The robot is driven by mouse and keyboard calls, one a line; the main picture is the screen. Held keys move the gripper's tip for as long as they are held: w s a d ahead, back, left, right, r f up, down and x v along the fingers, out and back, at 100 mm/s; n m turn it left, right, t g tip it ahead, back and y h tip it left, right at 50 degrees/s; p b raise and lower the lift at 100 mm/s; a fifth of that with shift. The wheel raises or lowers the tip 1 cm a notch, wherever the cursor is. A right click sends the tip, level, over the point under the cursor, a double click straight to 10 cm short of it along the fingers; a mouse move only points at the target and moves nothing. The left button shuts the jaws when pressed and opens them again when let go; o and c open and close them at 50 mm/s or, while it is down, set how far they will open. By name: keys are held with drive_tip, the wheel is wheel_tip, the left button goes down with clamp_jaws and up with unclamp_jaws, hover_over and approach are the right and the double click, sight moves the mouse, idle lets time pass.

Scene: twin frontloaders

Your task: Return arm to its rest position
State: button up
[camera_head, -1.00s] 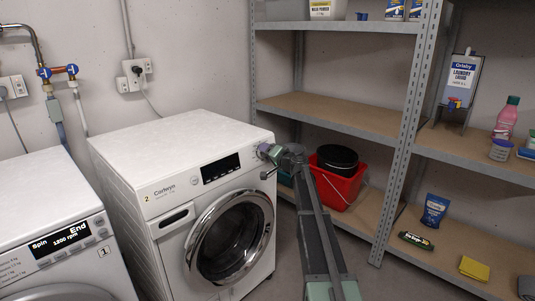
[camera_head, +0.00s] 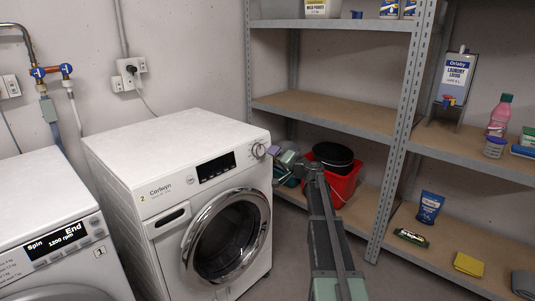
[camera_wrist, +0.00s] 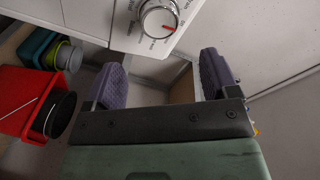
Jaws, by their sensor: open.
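My gripper (camera_head: 288,158) is just right of the front right corner of washer 2 (camera_head: 182,148), apart from its control knob (camera_head: 258,150). My arm reaches up to it from the bottom of the head view. In the wrist view my gripper (camera_wrist: 163,78) shows two purple finger pads spread wide with nothing between them. The white knob (camera_wrist: 158,19) with a red mark lies beyond the fingertips at the top of that view. Washer 2's display (camera_head: 217,167) is dark and its round door (camera_head: 230,236) is shut.
The floor right of washer 2 looks clear.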

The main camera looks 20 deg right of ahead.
drive_tip(key=shift+v, duration=1.2)
drive_tip(key=s+a+f+n+g, duration=0.4)
drive_tip(key=s+a+f+g, duration=0.85)
drive_tip(key=s+a, duration=0.4)
drive_tip(key=s+a+f+n+g+h, duration=0.2)
drive_tip(key=s+a, duration=0.5)
drive_tip(key=s, duration=0.2)
drive_tip(key=s+a+f+n+g+h, duration=0.2)
drive_tip(key=s+a+g+h, duration=0.1)
drive_tip(key=s+a, duration=0.5)
wheel_tip(320, 180, up, 29)
drive_tip(key=d+p, duration=0.2)
drive_tip(key=p, duration=2.7)
drive_tip(key=shift+s, duration=0.25)
